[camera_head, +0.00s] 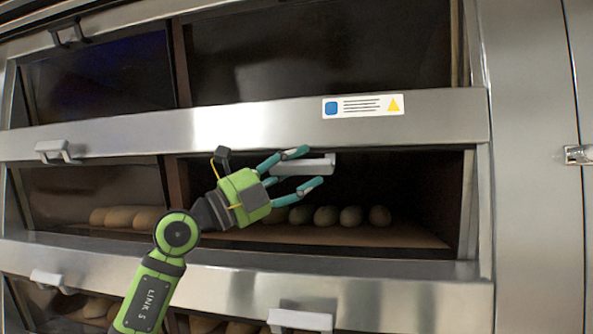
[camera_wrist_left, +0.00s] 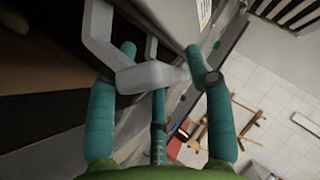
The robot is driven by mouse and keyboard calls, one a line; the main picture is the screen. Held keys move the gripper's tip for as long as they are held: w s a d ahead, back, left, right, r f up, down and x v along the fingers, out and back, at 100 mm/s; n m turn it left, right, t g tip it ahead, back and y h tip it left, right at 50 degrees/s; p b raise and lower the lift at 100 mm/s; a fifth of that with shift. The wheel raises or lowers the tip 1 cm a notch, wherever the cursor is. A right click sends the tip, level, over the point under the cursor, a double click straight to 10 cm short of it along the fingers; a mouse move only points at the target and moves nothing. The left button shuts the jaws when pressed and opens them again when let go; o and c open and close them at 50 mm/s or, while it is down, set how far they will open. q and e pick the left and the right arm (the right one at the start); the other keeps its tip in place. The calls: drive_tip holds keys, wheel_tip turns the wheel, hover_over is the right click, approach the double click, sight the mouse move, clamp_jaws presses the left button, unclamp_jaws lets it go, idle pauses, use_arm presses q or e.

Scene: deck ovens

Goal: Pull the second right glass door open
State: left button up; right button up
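The second right glass door (camera_head: 420,195) is in the middle row of the oven in the head view. It looks closed, with round loaves (camera_head: 326,215) showing dark behind it. Its pale grey bar handle (camera_head: 318,166) is at the door's top edge. My left gripper (camera_head: 300,168) is at this handle, its teal fingers spread above and below it. In the left wrist view the handle (camera_wrist_left: 150,78) lies between the fingers of the gripper (camera_wrist_left: 165,57). The fingers look open around it; firm contact cannot be told. My right gripper is not in view.
A steel band with a warning label (camera_head: 363,106) runs above the door. Other handles stick out at the middle left (camera_head: 57,151) and lower right (camera_head: 300,320). A steel side panel (camera_head: 530,170) with a latch (camera_head: 578,155) stands right. The wrist view shows a tiled floor and a wooden rack (camera_wrist_left: 215,115).

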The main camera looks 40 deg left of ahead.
use_arm(q)
drive_tip(key=shift+s, duration=0.2)
drive_tip(key=shift+s+f, duration=0.1)
drive_tip(key=shift+s, duration=0.05)
drive_tip(key=v, duration=1.1)
drive_tip(key=shift+a, duration=0.2)
drive_tip(key=shift+s+f, duration=0.1)
drive_tip(key=shift+f, duration=0.05)
